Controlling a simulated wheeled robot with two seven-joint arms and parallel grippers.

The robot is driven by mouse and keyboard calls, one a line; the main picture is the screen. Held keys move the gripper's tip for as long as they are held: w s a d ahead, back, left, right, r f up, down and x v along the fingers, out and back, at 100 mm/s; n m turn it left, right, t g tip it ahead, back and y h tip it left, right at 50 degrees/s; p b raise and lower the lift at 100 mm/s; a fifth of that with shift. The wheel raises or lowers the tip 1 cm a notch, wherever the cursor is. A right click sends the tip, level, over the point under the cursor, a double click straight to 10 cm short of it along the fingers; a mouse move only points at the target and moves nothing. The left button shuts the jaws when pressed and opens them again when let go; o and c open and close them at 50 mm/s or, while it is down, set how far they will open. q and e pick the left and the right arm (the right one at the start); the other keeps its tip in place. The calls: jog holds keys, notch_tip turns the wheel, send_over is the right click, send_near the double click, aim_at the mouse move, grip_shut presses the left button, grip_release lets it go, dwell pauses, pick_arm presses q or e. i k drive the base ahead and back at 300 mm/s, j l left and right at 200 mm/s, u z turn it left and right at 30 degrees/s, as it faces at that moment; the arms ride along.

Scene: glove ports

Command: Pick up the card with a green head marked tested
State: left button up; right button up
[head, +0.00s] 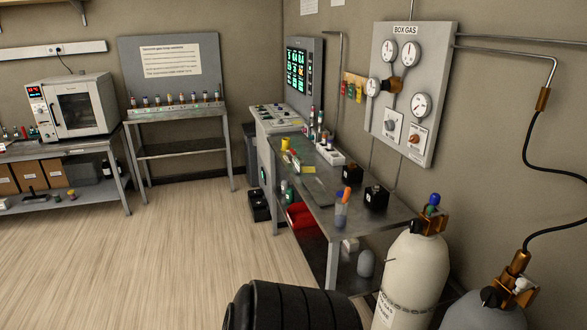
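No card can be read as marked tested from here. Small tags hang on a wooden board (355,79) on the right wall, left of the gauge panel. One is red, one green (351,90) and one yellowish; their lettering is too small to read. A flat light green piece (308,169) lies on the metal workbench (322,190); I cannot tell whether it is a card. Neither of my grippers is in view.
A gauge panel (447,95) hangs above the workbench. Gas cylinders (415,268) stand at the lower right. A black ribbed rounded shape (290,308) fills the bottom centre. A rack table (180,150) and an oven (85,105) stand at the back left. The wooden floor (130,260) at left is clear.

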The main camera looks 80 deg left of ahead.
aim_at(297, 164)
jog(key=u, duration=2.75)
jog(key=i+j+z, duration=0.2)
jog(key=i+z, duration=0.15)
jog(key=i, duration=0.2)
